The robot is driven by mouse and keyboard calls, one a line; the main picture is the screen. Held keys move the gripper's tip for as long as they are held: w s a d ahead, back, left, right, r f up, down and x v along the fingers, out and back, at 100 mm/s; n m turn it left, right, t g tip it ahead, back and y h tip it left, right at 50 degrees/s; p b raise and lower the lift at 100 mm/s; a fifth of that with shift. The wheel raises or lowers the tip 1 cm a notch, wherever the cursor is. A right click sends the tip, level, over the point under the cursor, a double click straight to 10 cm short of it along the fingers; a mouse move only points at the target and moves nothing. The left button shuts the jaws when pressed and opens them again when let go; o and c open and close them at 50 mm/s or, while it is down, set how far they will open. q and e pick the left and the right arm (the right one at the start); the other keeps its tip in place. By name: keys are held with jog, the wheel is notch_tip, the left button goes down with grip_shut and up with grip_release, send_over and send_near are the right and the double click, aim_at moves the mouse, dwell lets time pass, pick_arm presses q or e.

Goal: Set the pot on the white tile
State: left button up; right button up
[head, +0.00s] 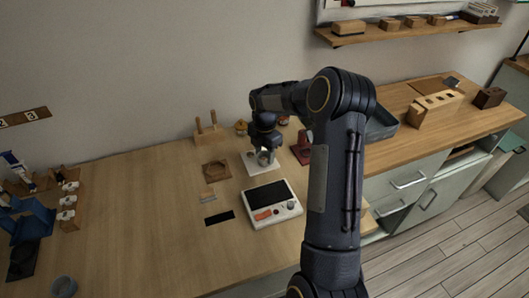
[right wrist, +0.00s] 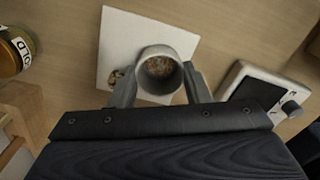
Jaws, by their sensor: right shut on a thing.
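The pot (right wrist: 145,60) is a small grey cup with brown grainy stuff inside, seen from above in the right wrist view. My right gripper (head: 264,156) is shut on it, with one finger on each side. The white tile (right wrist: 117,35) lies flat beneath the pot on the wooden bench; it also shows in the head view (head: 251,168). The pot is over the tile's lower right part in the wrist view. I cannot tell whether its base touches the tile. A small brown lump (right wrist: 117,77) shows by the left finger. My left gripper is not in view.
A white device with a dark screen (head: 271,203) stands in front of the tile. A brown square mat (head: 216,170) lies to its left. A jar labelled GOLD (right wrist: 18,50) and a wooden rack (head: 209,131) stand near. The left middle of the bench is clear.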

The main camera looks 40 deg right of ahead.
jog(key=shift+f, duration=0.2)
jog(key=o, duration=0.7)
jog(key=shift+c, duration=0.2)
